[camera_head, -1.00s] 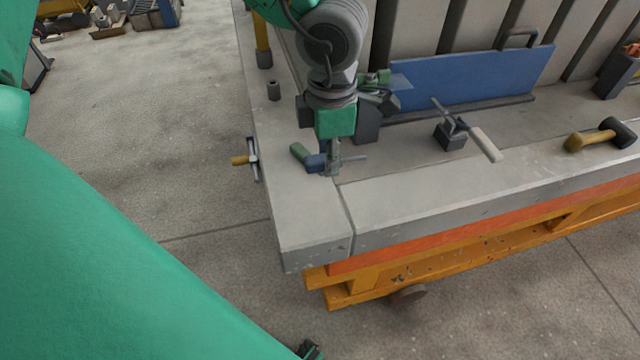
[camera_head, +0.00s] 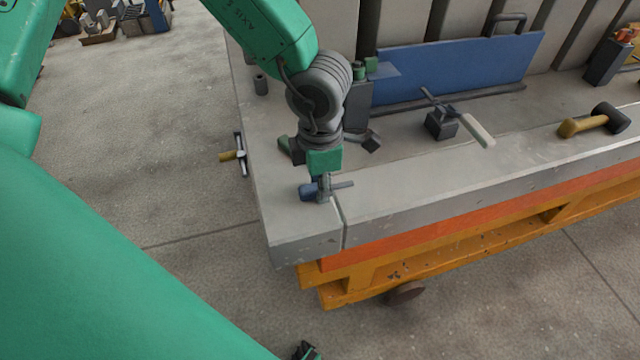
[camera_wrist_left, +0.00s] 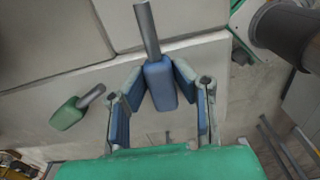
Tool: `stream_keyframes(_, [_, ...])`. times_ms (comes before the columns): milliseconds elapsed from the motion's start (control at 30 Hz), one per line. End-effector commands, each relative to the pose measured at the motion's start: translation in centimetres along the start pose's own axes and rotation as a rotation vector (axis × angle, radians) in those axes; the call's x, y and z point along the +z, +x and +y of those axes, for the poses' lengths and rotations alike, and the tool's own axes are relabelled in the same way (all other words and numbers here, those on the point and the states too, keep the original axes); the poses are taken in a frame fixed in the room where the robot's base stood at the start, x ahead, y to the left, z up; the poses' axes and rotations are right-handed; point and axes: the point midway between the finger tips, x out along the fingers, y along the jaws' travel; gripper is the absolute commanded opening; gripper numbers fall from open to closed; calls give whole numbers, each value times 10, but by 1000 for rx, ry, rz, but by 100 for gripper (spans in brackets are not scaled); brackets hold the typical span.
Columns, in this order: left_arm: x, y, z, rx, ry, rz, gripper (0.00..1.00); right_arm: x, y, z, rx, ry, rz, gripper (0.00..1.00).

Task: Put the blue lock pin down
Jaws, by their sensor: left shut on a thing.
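My left gripper (camera_head: 322,188) is shut on the blue lock pin at the near left corner of the concrete-grey mould edge (camera_head: 400,205). The pin's blue handle (camera_head: 307,192) shows left of the fingers and its grey shaft (camera_head: 343,184) sticks out to the right. In the left wrist view the blue handle (camera_wrist_left: 160,82) sits between the two fingers of the left gripper (camera_wrist_left: 157,90), with its shaft (camera_wrist_left: 147,30) pointing away. The pin is low over the edge; I cannot tell whether it touches.
A green-handled pin (camera_wrist_left: 68,113) lies left of the gripper in the left wrist view. A blue panel (camera_head: 460,68), a clamp with a pale handle (camera_head: 470,126) and a mallet (camera_head: 585,124) are on the mould to the right. The front edge has free room.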

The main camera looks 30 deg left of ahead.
Motion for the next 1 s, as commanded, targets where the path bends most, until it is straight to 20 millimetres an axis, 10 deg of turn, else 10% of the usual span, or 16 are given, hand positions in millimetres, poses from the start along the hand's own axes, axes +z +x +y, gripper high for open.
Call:
stream_keyframes(133, [-2, 4, 2, -3, -2, 0, 0, 0, 0, 0, 0, 0, 0, 47])
stream_keyframes(167, [-2, 4, 2, -4, -2, -1, 26, 0, 0, 0, 0, 0, 0, 47])
stream_keyframes(233, [-2, 4, 3, -4, -2, -2, 44, 0, 0, 0, 0, 0, 0, 47])
stream_keyframes(667, [0, -1, 0, 0, -1, -1, 44, 0, 0, 0, 0, 0, 0, 47])
stream_keyframes(1000, [-1, -65, 2, -1, -1, -5, 44, -1, -21, 0, 0, 0, 0, 47])
